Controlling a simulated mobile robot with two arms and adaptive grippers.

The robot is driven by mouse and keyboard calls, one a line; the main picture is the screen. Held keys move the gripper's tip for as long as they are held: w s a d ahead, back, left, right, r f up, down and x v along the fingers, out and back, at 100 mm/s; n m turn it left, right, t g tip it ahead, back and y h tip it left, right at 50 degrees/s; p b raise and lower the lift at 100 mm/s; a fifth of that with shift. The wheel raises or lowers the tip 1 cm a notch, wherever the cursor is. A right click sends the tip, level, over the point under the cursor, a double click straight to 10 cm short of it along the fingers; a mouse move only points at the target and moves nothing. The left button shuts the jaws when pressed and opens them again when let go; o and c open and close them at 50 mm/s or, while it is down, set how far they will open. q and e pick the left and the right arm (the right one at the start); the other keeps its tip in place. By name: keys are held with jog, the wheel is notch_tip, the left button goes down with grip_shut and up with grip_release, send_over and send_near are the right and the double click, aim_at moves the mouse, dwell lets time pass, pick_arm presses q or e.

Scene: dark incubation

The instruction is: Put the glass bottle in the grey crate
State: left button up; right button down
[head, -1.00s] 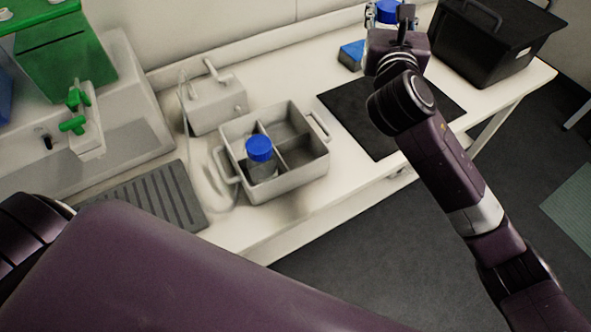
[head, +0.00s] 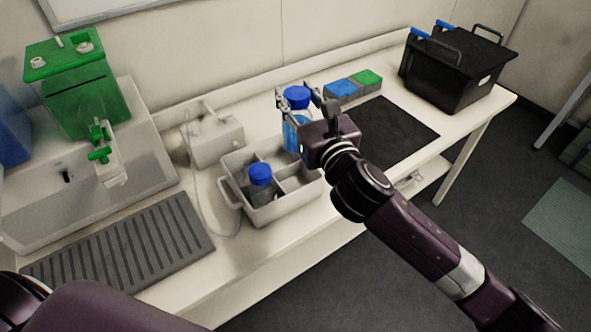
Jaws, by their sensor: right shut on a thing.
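The glass bottle (head: 291,138), with a blue cap and blue contents, is in my right gripper (head: 296,98). The gripper's fingers are shut around it near the cap. The bottle looks upright, over or just behind the back right part of the grey crate (head: 284,210); its lower end is hard to make out and my gripper hides part of it. The crate is divided into compartments. A second blue-capped bottle (head: 260,175) stands in its front left compartment. My left gripper is out of view.
A pale device (head: 217,143) with a cable stands behind the crate. A black mat (head: 398,125), blue and green boxes (head: 342,88) and a black crate (head: 455,80) are to the right. A ribbed grey mat (head: 125,245) and a sink lie left.

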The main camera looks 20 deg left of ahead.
notch_tip(320, 180, down, 12)
jog(key=shift+b, duration=0.55)
jog(key=shift+w+f+b, duration=0.1)
jog(key=shift+f+b, duration=0.3)
jog(key=shift+f, duration=2.1)
jog(key=shift+f, duration=0.15)
jog(key=c, duration=1.3)
grip_release()
jog(key=shift+f, duration=0.1)
jog(key=shift+o, duration=0.2)
